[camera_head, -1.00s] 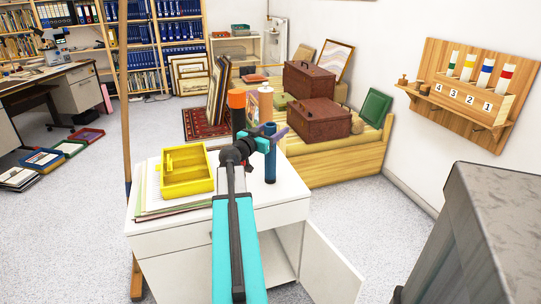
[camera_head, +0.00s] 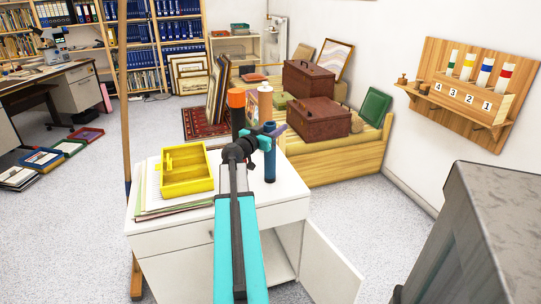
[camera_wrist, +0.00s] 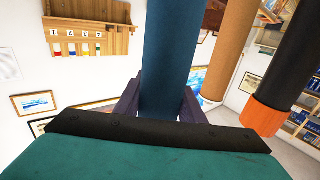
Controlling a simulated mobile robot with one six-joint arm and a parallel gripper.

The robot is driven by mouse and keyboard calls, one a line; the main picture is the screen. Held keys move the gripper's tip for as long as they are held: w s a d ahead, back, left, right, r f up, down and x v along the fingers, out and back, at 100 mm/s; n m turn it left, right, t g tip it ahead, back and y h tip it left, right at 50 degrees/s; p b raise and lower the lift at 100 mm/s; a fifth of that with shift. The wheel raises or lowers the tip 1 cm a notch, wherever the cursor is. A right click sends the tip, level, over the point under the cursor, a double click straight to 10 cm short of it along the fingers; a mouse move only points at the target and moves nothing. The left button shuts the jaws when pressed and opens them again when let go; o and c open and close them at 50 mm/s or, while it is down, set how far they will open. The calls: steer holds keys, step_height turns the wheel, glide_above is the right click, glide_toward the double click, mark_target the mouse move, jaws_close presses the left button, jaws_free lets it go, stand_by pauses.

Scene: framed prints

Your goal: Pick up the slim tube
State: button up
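A slim blue tube (camera_head: 270,162) stands upright on the white cabinet top, at its back right. In the wrist view the blue tube (camera_wrist: 170,50) runs up between the two purple fingers. My gripper (camera_head: 273,131) is at the tube's upper part. It also shows in the wrist view (camera_wrist: 163,103), with one finger on each side of the tube and little or no visible gap. Whether the fingers press on it cannot be told. Behind it stand a thicker dark tube with an orange cap (camera_head: 237,104) and a brown cardboard tube (camera_wrist: 230,45).
The white cabinet (camera_head: 160,234) also holds a yellow tray (camera_head: 187,185) and a stack of papers (camera_head: 150,198) at left. Its door (camera_head: 330,262) hangs open at lower right. A wooden pole (camera_head: 124,110) rises at left, and a grey block (camera_head: 490,235) stands at right.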

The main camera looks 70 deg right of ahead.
jaws_close()
steer(key=shift+r, duration=0.15)
step_height(320, 180, up, 18)
steer(key=p, duration=0.1)
stand_by(0.6)
stand_by(0.4)
